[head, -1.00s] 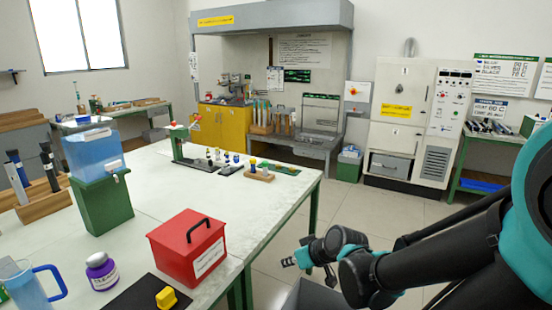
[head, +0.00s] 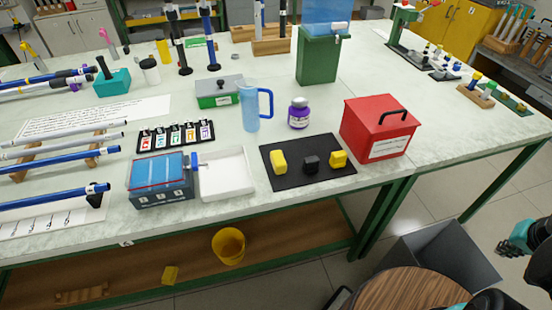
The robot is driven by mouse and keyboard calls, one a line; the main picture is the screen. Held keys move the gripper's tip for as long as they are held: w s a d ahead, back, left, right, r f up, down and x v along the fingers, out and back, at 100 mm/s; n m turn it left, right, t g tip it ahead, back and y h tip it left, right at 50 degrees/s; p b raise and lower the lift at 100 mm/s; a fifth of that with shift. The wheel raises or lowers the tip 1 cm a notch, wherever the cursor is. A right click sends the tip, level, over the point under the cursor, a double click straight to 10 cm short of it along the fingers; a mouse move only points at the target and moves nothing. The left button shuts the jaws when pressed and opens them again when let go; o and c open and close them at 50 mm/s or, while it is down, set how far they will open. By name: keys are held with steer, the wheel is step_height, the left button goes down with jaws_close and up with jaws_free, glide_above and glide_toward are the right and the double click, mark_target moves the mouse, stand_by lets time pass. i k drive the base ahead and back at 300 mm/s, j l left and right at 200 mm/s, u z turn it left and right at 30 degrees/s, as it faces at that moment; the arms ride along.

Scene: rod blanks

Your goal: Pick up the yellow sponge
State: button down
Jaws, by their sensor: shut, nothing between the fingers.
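Several small yellow pieces are in view, and I cannot tell for certain which is the sponge. One yellow block (head: 170,275) lies on the wooden lower shelf, left of the yellow bucket (head: 228,246). My gripper (head: 506,246) is at the right edge, out over the floor, shut and empty, far from all of these. Part of my arm is cut off by the frame.
The table's front edge and green legs stand between me and the lower shelf. A grey open bin (head: 440,256) and a round wooden top (head: 410,288) are near my arm.

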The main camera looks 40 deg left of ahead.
mark_target(278, 164)
steer(key=u, duration=2.05)
